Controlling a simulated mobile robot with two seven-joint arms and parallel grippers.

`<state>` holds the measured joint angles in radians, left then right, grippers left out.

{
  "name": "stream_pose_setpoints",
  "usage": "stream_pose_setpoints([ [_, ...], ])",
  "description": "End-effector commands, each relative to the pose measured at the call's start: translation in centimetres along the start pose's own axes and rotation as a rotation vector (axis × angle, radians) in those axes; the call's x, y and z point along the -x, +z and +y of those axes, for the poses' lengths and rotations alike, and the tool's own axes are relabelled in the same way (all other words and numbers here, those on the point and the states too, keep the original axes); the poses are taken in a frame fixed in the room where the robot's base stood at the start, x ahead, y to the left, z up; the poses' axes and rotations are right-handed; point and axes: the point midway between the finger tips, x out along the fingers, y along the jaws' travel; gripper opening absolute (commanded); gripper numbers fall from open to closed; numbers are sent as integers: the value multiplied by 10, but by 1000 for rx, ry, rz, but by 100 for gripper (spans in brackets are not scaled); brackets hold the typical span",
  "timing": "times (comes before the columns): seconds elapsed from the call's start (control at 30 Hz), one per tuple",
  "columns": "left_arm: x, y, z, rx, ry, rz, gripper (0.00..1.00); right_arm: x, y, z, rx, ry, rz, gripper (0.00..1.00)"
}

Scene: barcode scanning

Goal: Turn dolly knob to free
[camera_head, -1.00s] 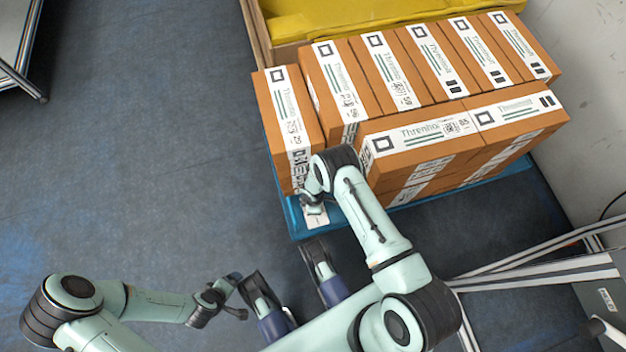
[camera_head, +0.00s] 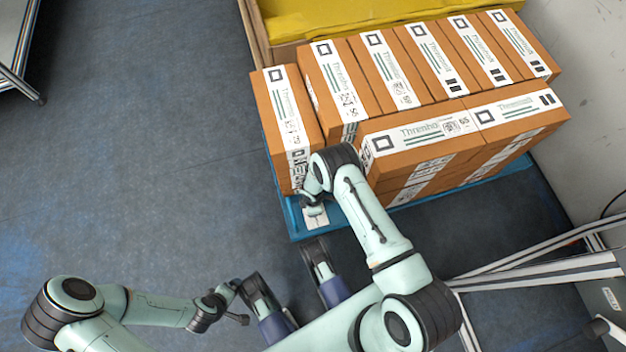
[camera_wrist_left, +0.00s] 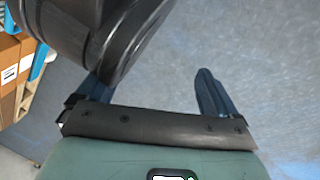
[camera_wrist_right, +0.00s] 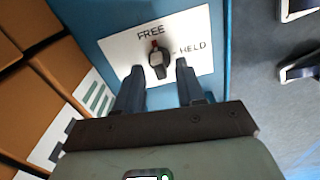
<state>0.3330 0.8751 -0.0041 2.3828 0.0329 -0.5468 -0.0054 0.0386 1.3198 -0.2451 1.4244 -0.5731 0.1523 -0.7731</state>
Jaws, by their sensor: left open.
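The dolly knob (camera_wrist_right: 159,63) is dark with a red mark at its upper end. It sits on a white plate (camera_wrist_right: 116,48) on the blue dolly (camera_wrist_right: 92,15), with FREE above it and HELD to its right. The red mark points up towards FREE. My right gripper (camera_wrist_right: 160,72) is open, one finger on each side of the knob, with gaps visible. In the head view my right gripper (camera_head: 313,208) is at the near corner of the dolly, partly covering the plate. My left gripper (camera_head: 240,303) is open and empty over the floor; it also shows in the left wrist view (camera_wrist_left: 152,82).
Several orange-brown boxes (camera_head: 420,145) are stacked on the dolly, right behind my right gripper. A yellow-lined crate (camera_head: 330,22) stands behind them. White metal frame bars (camera_head: 540,270) are at the lower right.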

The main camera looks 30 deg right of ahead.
Motion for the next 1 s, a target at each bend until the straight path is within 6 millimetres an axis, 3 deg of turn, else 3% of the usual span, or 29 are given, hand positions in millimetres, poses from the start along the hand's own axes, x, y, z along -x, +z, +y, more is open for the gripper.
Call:
stream_pose_setpoints([
  [0.33, 5, -5, 4, -4, 8, 17, 94, 10, 1, 0, -1, 0, -2, 38],
  [0.6, 35, -35, 32, -30, 55, 118, 94, 68, 0, 1, -1, 2, 0, 38],
  [0.8, 47, -7, 33, -35, 55, 39, 94, 109, 0, 1, -1, 2, 0, 38],
  [1.0, 54, 5, 35, -39, 56, 2, 94, 130, 0, 0, 0, 0, 0, 38],
])
